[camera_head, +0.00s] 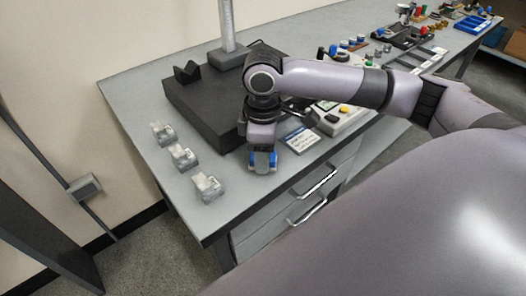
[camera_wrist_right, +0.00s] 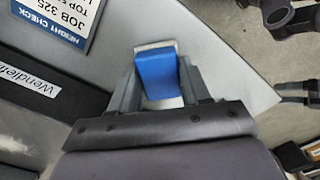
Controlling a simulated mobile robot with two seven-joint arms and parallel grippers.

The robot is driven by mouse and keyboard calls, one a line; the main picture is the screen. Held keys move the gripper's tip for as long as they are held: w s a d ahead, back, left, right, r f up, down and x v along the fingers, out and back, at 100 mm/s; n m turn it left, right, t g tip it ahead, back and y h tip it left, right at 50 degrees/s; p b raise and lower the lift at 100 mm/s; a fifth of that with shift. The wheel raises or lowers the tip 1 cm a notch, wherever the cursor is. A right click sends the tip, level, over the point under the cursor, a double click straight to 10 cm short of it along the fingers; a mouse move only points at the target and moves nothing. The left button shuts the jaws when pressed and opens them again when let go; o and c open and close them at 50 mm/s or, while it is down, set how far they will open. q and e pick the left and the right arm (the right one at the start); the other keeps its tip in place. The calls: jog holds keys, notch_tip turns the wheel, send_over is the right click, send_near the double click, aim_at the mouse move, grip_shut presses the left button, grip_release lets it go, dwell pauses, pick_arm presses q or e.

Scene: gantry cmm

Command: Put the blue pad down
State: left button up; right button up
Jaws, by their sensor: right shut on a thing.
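The blue pad (camera_head: 252,159) shows at the end of my right gripper (camera_head: 262,165), over the front part of the grey bench (camera_head: 229,203). In the right wrist view the blue pad (camera_wrist_right: 158,73) sits between the two grey fingers of my right gripper (camera_wrist_right: 160,85), which is shut on it. A pale edge shows around the pad's ends. I cannot tell whether the pad touches the bench top. My left gripper does not show clearly in either view.
Several grey metal fixtures, such as the nearest one (camera_head: 207,187), stand left of the gripper. A black plate (camera_head: 203,118) lies behind. A printed card (camera_head: 300,138) and a control box (camera_head: 345,121) are to the right. The bench's front edge is close.

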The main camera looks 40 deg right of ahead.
jog(key=shift+f, duration=0.1)
jog(key=o, duration=1)
jog(key=shift+o, duration=0.2)
jog(key=shift+r, duration=0.4)
notch_tip(320, 180, up, 12)
jog(key=p, duration=0.1)
jog(key=shift+f, duration=0.25)
